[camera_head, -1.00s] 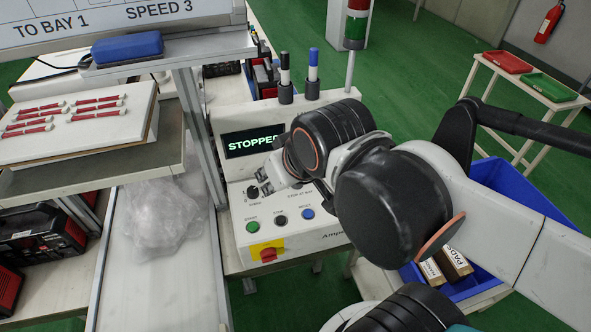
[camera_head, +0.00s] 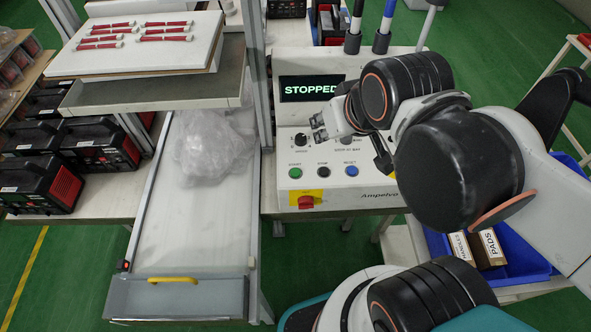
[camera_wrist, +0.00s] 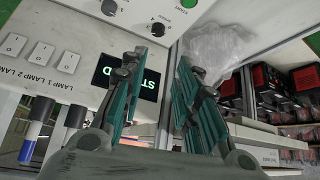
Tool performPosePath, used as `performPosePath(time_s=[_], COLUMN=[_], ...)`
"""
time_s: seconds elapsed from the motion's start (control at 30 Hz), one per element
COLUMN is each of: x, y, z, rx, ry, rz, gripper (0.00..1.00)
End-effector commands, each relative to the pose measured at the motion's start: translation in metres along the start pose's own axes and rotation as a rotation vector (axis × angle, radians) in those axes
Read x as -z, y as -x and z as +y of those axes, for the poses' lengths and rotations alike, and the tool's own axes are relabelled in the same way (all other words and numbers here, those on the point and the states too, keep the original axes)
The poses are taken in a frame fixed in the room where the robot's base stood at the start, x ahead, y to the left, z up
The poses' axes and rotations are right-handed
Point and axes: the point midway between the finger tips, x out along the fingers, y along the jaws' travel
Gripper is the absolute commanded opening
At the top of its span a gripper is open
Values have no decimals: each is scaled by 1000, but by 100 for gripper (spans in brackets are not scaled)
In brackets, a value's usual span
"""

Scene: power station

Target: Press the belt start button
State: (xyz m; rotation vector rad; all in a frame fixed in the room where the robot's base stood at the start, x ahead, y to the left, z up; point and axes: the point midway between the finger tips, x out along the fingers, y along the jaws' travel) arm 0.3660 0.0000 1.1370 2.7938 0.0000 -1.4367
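The control panel (camera_head: 370,180) is a white sloped box. Its green START button (camera_head: 295,173) sits at the left of a row, beside a black STOP button (camera_head: 322,171) and a blue RESET button (camera_head: 351,170). The display (camera_head: 311,88) reads STOPPED. My gripper (camera_head: 318,126) is above the panel, just right of the speed knob, apart from the green button. In the wrist view my gripper (camera_wrist: 158,63) has its two teal fingers spread with nothing between them. The green button (camera_wrist: 188,3) shows there at the top edge, partly cut off, beyond the fingertips.
A yellow-backed red switch (camera_head: 306,201) sits below the buttons. A conveyor (camera_head: 190,230) with a clear plastic bag (camera_head: 212,150) lies left of the panel, past a metal post (camera_head: 254,60). A blue bin (camera_head: 520,265) stands at right, behind my arm.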

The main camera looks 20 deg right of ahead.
Motion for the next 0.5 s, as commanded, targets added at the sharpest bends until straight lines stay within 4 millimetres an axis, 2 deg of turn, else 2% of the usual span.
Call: performPosePath(time_s=[0.03,0.13,0.5], x=[0,0,0], y=[0,0,0], z=[0,0,0], rx=[0,0,0], ry=[0,0,0], rz=[0,0,0], gripper=[22,0,0])
